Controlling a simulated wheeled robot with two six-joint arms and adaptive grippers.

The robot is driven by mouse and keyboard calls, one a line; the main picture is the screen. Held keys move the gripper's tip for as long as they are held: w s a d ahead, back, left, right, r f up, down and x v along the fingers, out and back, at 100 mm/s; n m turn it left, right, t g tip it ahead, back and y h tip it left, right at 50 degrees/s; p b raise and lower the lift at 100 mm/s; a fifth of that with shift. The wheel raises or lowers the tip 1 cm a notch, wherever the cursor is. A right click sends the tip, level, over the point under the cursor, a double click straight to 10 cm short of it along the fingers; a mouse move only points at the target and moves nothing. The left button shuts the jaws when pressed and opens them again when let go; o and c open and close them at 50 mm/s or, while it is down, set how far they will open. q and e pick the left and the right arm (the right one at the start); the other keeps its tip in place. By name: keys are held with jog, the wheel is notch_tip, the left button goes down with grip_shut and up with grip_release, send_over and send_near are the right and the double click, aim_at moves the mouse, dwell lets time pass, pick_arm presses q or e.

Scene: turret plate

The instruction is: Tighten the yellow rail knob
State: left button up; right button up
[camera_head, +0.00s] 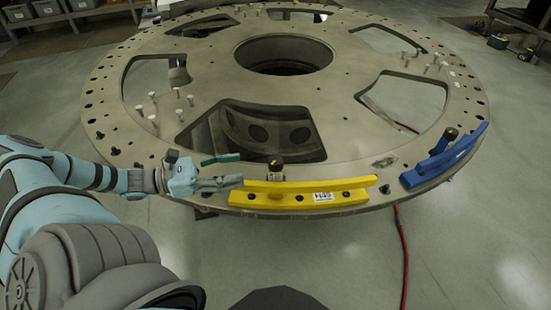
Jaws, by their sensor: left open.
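The yellow rail (350,193) lies along the near edge of the round metal turret plate (365,135), with a white label on its front. A dark knob (276,162) stands behind the rail, left of its middle; the rail hides its lower part. My left gripper (241,169) reaches in from the left, low over the plate's near edge. Its fingers are open and point right toward the knob, with a small gap between the fingertips and the knob. One finger is close to the rail's left end; I cannot tell whether they touch. My right gripper does not show.
A blue rail (444,160) with its own dark knob (450,134) sits at the plate's right edge. Several upright pins (153,108) stand on the plate's left side. A red hose (402,255) runs over the floor at the front right. Shelves with bins stand at the back left.

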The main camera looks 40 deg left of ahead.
aim_at(276, 159)
pick_arm(q)
jog(key=b+x, duration=0.2)
jog(key=x, duration=0.1)
jog(key=b+x, duration=0.2)
jog(key=x, duration=0.2)
jog(key=b+x, duration=0.3)
jog(key=shift+w+d+f, duration=0.1)
jog(key=shift+w+f, duration=0.15)
jog(key=shift+f, duration=0.05)
jog(key=shift+w+d+r, duration=0.1)
jog(key=shift+w+d, duration=0.05)
jog(key=shift+r, duration=0.15)
